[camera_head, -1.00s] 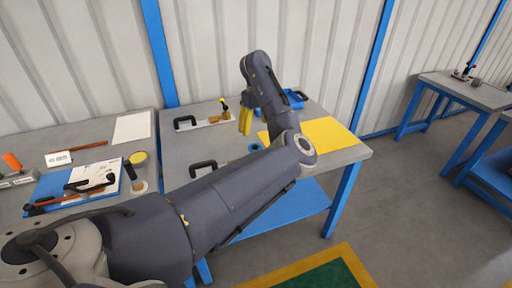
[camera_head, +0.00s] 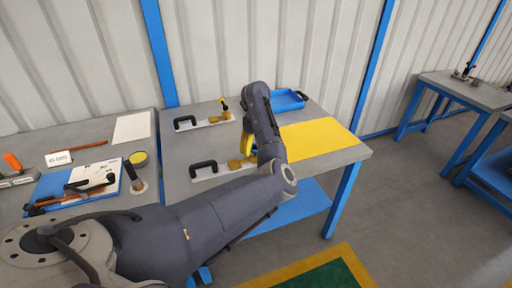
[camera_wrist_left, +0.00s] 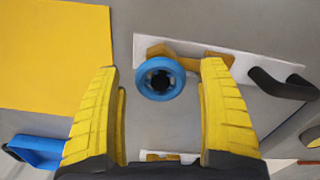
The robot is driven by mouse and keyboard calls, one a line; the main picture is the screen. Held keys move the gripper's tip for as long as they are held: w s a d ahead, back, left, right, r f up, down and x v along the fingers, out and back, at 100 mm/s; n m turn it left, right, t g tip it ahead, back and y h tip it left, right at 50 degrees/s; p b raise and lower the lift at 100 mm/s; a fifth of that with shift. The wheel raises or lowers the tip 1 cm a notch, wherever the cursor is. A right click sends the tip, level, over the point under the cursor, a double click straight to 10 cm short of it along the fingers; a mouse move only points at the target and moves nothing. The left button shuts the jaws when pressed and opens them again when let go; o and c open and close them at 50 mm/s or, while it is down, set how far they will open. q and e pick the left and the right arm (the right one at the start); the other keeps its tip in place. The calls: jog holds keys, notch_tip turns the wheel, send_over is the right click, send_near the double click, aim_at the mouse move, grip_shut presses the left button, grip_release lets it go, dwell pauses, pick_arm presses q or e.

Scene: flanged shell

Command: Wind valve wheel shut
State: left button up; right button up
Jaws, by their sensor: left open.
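The blue valve wheel (camera_wrist_left: 142,78) is a ring with a dark centre, on a brass fitting (camera_wrist_left: 190,57) on a white plate (camera_wrist_left: 240,63) in the left wrist view. My left gripper (camera_wrist_left: 160,68) is open, its two yellow fingers on either side of the wheel with gaps visible on both sides. How far above the wheel the fingertips are, I cannot tell. In the head view the left gripper (camera_head: 247,145) points down at the near fitting (camera_head: 236,164); my arm hides the wheel there. My right gripper is not in view.
A black handle (camera_head: 203,167) stands on the near plate. A second plate with a black handle (camera_head: 185,122) lies behind. A yellow sheet (camera_head: 318,138) and blue tray (camera_head: 286,101) are on the same table. The left table holds a blue board (camera_head: 50,187) and tools.

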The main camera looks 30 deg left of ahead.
pick_arm(q)
jog(key=c, duration=1.2)
jog(key=shift+m, duration=0.3)
jog(key=shift+c, duration=0.2)
jog(key=m, duration=0.5)
jog(key=shift+s+f, duration=0.1)
jog(key=m, duration=0.6)
jog(key=shift+s+a+m, duration=0.1)
jog(key=shift+a+m, duration=0.05)
jog(key=shift+m, duration=0.25)
jog(key=m, duration=0.6)
jog(key=shift+a, duration=0.15)
jog(key=m, duration=0.5)
jog(key=shift+a, duration=0.1)
jog(key=shift+m, duration=0.4)
